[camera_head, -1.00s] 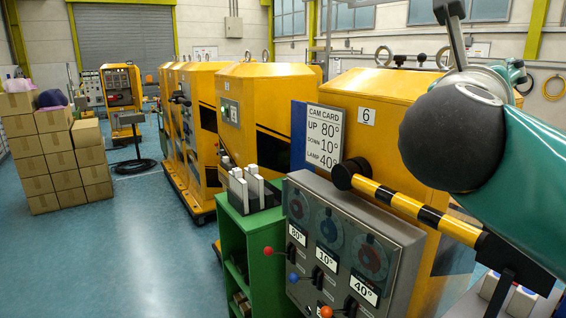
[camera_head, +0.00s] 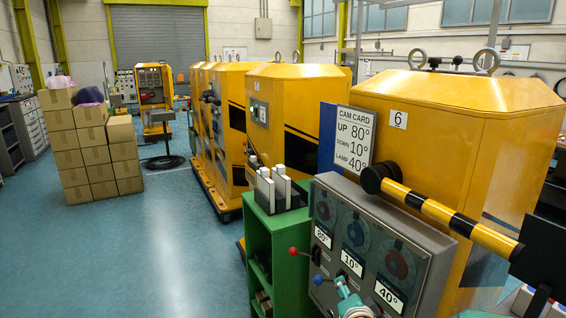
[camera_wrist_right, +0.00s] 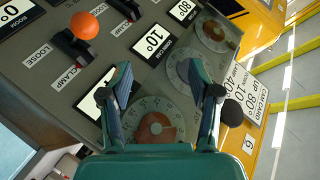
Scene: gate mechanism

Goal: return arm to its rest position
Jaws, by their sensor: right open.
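My right gripper (camera_wrist_right: 170,80) is open and empty in the right wrist view, its two teal fingers spread over the face of the grey control panel (camera_head: 425,235). A dial with a brown disc (camera_wrist_right: 155,127) lies beyond the fingers, partly framed by them. A gap between fingers and panel cannot be judged. In the head view a teal part of my right arm (camera_head: 352,303) shows low in front of the panel. The black-and-yellow striped bar (camera_head: 440,211) runs from a dark hub on the yellow cabinet down to the right. My left gripper is not in view.
A green shelf (camera_head: 278,235) adjoins the panel. Red and blue lever knobs stick out from the panel, and an orange knob (camera_wrist_right: 84,26) shows in the wrist view. Yellow cabinets (camera_head: 460,120) stand behind. Stacked boxes (camera_head: 90,150) stand left. The blue floor between is clear.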

